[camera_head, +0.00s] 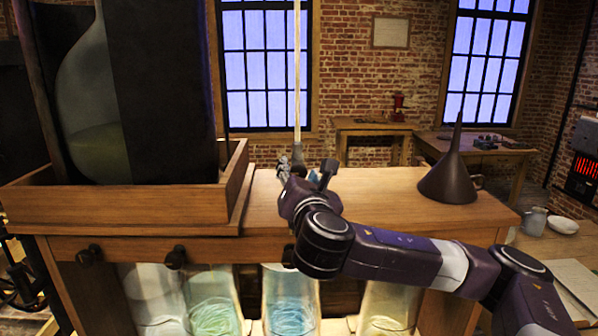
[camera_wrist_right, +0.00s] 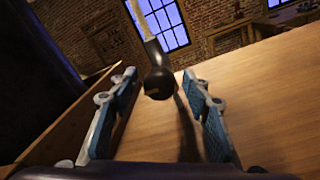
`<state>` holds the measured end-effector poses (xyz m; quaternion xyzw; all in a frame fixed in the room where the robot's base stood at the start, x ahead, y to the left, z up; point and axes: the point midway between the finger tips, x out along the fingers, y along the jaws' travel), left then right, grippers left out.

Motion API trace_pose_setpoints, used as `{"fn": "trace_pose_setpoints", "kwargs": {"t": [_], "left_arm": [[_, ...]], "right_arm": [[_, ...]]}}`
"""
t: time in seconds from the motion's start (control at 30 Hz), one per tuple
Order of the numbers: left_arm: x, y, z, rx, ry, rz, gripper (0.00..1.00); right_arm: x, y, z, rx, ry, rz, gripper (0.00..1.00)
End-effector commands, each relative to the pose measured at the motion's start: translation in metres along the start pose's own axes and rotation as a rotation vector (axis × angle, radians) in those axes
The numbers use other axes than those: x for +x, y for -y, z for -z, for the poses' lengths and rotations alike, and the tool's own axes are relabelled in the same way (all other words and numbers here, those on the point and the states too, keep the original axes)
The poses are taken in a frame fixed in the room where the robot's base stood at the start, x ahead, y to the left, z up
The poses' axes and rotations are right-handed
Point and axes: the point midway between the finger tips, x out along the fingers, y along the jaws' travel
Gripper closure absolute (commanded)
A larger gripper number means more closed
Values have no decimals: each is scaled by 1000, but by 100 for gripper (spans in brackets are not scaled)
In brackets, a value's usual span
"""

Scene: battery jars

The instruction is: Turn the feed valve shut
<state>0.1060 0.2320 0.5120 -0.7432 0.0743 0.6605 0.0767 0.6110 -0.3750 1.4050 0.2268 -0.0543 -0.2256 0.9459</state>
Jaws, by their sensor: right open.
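A pale tube (camera_head: 297,70) hangs down and ends in a dark rounded fitting (camera_head: 297,152) above the wooden cabinet top. My right gripper (camera_head: 306,168) is open there. In the right wrist view the fitting (camera_wrist_right: 158,84) shows between or just beyond the open fingers (camera_wrist_right: 160,78); contact with them is not visible. Dark knobs (camera_head: 89,254) (camera_head: 175,256) stick out of the cabinet front, and another (camera_head: 289,256) is partly hidden by my right arm. No label shows which part is the feed valve. My left gripper is not in view.
A large flask (camera_head: 88,90) stands in a wooden tray (camera_head: 120,207) at left. A dark funnel (camera_head: 450,180) stands right on the cabinet top (camera_head: 385,190). Glass jars (camera_head: 212,305) (camera_head: 290,300) with coloured liquid stand below. Bare wood lies between gripper and funnel.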

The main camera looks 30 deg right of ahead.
Motion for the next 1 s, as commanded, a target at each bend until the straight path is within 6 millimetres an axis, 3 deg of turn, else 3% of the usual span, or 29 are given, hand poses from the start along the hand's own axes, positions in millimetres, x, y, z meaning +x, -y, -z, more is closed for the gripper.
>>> {"fn": "trace_pose_setpoints", "kwargs": {"t": [0.03, 0.43, 0.77, 1.0], "left_arm": [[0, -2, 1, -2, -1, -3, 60], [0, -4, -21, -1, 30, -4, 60], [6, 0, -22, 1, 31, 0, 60], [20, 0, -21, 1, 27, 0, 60]], "right_arm": [[0, 0, 0, 0, 0, 0, 56], [0, 0, 0, 0, 0, 1, 98], [0, 1, 2, 55, 2, -1, 98], [0, 2, 4, 210, 14, -7, 98]]}}
